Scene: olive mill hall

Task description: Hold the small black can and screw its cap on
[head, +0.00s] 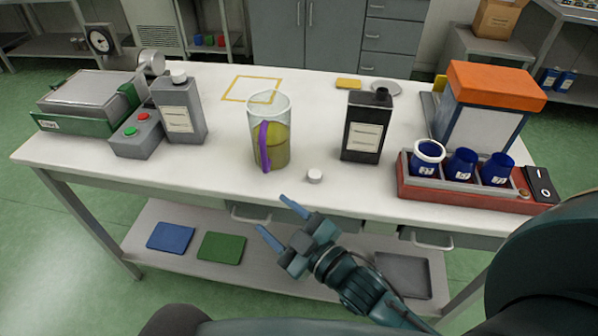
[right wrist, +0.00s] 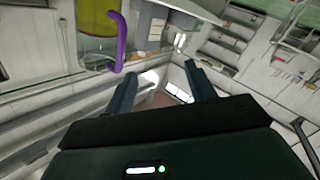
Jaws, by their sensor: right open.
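The small black can (head: 366,128) stands upright on the white table, right of centre, with a pale label on its front. Its short black neck on top has no white cap on it. A small white cap (head: 315,176) lies on the table near the front edge, left of the can and apart from it. My right gripper (head: 280,221) is open and empty in front of the table edge, below and left of the cap. Its two spread fingers also show in the right wrist view (right wrist: 159,87). My left gripper is not in view.
A clear jug (head: 281,148) with yellow-green liquid and a purple handle stands left of the cap. A grey bottle (head: 181,118) with a white cap stands further left. A red rack (head: 459,194) with blue jars is at right.

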